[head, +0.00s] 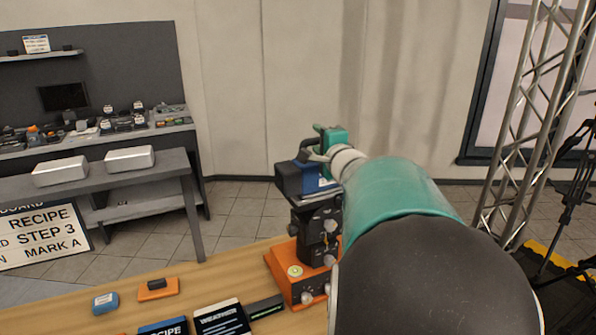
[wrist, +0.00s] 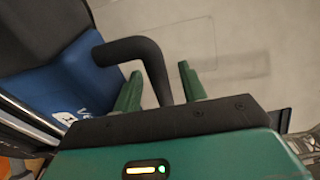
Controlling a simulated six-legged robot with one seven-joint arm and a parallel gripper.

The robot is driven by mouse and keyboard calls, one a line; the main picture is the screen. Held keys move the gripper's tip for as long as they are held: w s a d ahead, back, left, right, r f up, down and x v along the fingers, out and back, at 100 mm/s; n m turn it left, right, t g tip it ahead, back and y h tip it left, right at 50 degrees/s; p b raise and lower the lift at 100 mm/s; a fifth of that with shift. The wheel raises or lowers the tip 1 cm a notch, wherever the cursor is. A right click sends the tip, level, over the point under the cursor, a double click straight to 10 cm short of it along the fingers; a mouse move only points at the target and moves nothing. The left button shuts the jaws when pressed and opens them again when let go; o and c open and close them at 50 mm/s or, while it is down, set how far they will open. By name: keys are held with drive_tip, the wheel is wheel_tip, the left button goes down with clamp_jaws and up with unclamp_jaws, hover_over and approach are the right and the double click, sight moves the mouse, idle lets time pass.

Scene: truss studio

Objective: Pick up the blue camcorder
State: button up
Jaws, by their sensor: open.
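The blue camcorder (head: 293,180) sits on top of a black and orange stand in the head view, with its dark handle arching above the body. In the wrist view its blue body (wrist: 78,82) is at the left, and the black handle (wrist: 150,58) curves down between my two green fingers. My gripper (wrist: 160,72) is open, with one finger on each side of the handle. I see gaps beside the handle, but contact is hard to judge. In the head view my gripper (head: 322,142) is at the camcorder's upper right, partly hidden by my arm.
The orange stand base (head: 290,272) rests on a wooden table (head: 225,277). A blue box (head: 105,302), an orange box (head: 158,290) and dark booklets (head: 222,317) lie left of it. A metal truss (head: 530,110) stands at the right. A grey bench (head: 175,165) is at the back left.

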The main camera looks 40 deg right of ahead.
clamp_jaws()
idle(1.4)
drive_tip(key=shift+r, duration=0.15)
